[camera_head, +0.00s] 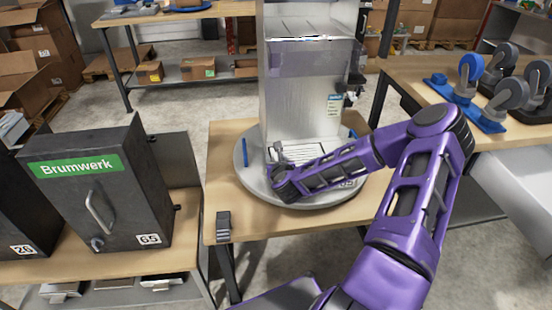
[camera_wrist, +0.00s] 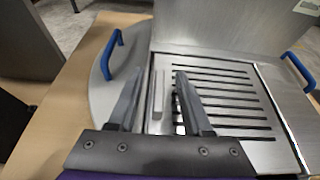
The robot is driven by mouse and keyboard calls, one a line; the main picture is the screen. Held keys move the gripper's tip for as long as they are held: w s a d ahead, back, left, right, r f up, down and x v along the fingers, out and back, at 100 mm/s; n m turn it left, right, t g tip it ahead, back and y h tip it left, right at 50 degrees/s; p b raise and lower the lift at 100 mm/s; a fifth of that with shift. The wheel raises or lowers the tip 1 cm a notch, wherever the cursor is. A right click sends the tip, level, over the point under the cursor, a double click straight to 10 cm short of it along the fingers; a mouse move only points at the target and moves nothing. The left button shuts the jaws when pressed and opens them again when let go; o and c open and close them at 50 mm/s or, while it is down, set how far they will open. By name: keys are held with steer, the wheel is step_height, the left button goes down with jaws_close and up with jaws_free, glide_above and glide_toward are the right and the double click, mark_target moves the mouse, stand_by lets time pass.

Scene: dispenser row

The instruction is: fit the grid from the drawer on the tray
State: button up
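The slotted metal grid (camera_head: 308,152) lies at the foot of the dispenser, in the square steel tray area. In the wrist view the grid (camera_wrist: 225,95) lies flat with its slots running left to right, inside the tray's steel rim (camera_wrist: 280,105). Whether it is fully seated I cannot tell. My gripper (camera_wrist: 158,73) is open over the grid's left side, its fingers apart on either side of a narrow upright-looking bar (camera_wrist: 158,95). I see no finger touching the bar. In the head view my gripper (camera_head: 277,176) is at the grid's left front and partly hides it.
The tall steel dispenser (camera_head: 300,95) stands on a round plate (camera_head: 250,180) with blue handles (camera_head: 245,150). A black Brumwerk cabinet (camera_head: 120,205) is at left. Blue-based casters (camera_head: 470,90) are on the right table. A pale drawer-like box (camera_head: 515,180) juts out below it.

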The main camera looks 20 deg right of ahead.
steer(key=p+v, duration=0.9)
steer(key=v, duration=0.8)
steer(key=shift+s, duration=0.2)
steer(key=shift+a+f, duration=0.1)
steer(key=shift+a, duration=0.05)
